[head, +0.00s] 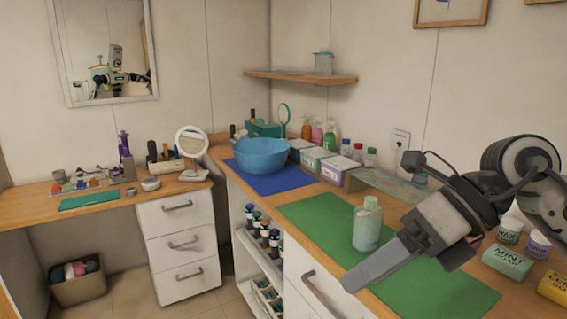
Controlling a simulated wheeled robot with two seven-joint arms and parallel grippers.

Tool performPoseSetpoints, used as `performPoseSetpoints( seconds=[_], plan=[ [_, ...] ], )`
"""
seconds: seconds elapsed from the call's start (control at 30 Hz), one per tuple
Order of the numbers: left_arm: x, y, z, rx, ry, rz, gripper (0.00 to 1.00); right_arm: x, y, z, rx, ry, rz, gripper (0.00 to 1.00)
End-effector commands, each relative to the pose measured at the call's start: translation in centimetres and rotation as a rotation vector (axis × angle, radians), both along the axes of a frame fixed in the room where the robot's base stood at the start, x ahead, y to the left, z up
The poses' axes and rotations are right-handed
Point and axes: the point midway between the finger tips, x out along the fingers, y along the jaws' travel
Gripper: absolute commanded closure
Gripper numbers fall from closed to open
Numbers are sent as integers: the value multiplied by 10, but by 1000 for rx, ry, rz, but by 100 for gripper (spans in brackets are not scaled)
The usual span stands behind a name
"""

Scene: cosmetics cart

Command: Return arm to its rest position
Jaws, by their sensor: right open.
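My right arm comes in from the right, with its open gripper (378,222) over the green mat (310,217). One long finger points down and left towards the mat's front edge; the other is farther back. A pale green translucent bottle (367,226) stands upright on the mat, just left of the gripper body. It lies between the fingers' directions in the picture, and nothing appears gripped. My left gripper is not in view.
A blue bowl (259,156) sits on a blue mat (277,184) farther back. Labelled boxes and bottles line the wall. A mint soap box (507,262), a yellow box (554,287) and small jars stand at the right, near my arm. The mat's front right part is clear.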

Motion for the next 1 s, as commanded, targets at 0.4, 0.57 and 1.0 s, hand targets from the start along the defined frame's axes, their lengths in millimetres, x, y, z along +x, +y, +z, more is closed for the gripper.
performPoseSetpoints(
  seconds=[0.4, 0.57, 1.0],
  plan=[
    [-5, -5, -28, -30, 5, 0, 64, 2, 63, -35, 1264, 805, -324, 4],
    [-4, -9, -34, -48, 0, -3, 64, 40, 21, -128, 1596, 1186, -843, 4],
    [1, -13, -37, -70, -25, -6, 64, -51, -28, -390, -1543, -1838, 2023, 4]
  ],
)
